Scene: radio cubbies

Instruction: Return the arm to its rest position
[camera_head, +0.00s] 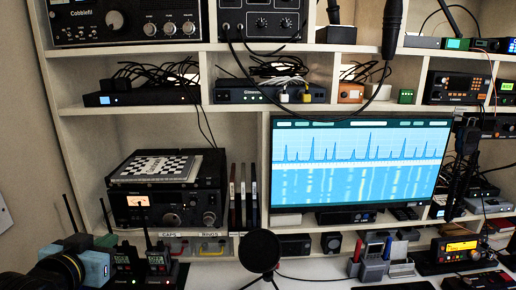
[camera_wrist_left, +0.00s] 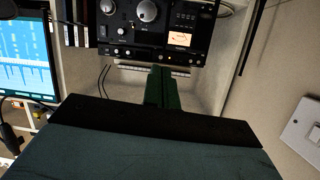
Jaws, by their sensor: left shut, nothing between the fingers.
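My left gripper (camera_head: 92,262) is low at the left edge of the head view, beside two handheld radios with antennas. In the left wrist view its green fingers (camera_wrist_left: 162,88) are together, with nothing seen between them. They point toward the old radio set with a lit meter (camera_wrist_left: 180,39), which appears upside down there. I cannot tell whether the fingers touch anything. My right gripper is not in view.
The handheld radios (camera_head: 158,262) stand close to the right of my left gripper. A round black microphone (camera_head: 259,252) stands at the front middle. A wide monitor (camera_head: 362,165) fills the central cubby. A wall switch (camera_wrist_left: 302,132) is at the right of the wrist view.

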